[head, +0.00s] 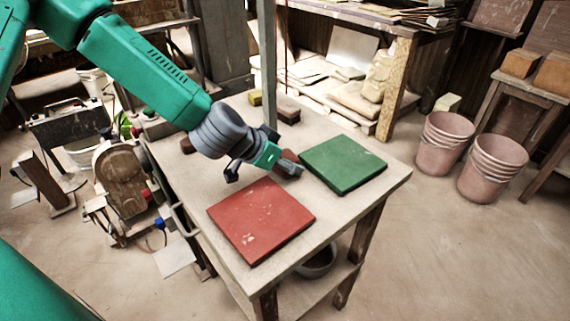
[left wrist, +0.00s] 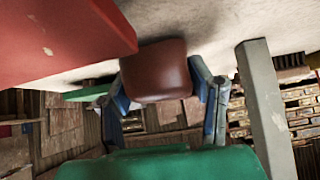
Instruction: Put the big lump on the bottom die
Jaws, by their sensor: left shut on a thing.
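A reddish-brown lump (head: 289,156) is between the fingers of my left gripper (head: 283,160), over the table between two square slabs. It shows large in the left wrist view (left wrist: 155,70), with a finger on each side. The red slab (head: 262,220) lies flat at the table's front; the green slab (head: 342,163) lies flat at the right. I cannot tell which slab is the bottom die. Another dark reddish lump (head: 187,145) sits at the table's left edge, partly behind my arm. My right gripper is not in view.
A grey upright post (head: 268,60) stands at the table's back, close behind my gripper. Small blocks (head: 288,109) lie near the post. The table (head: 228,256) has bare strips around the slabs. Stacked pink buckets (head: 491,168) stand on the floor at the right.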

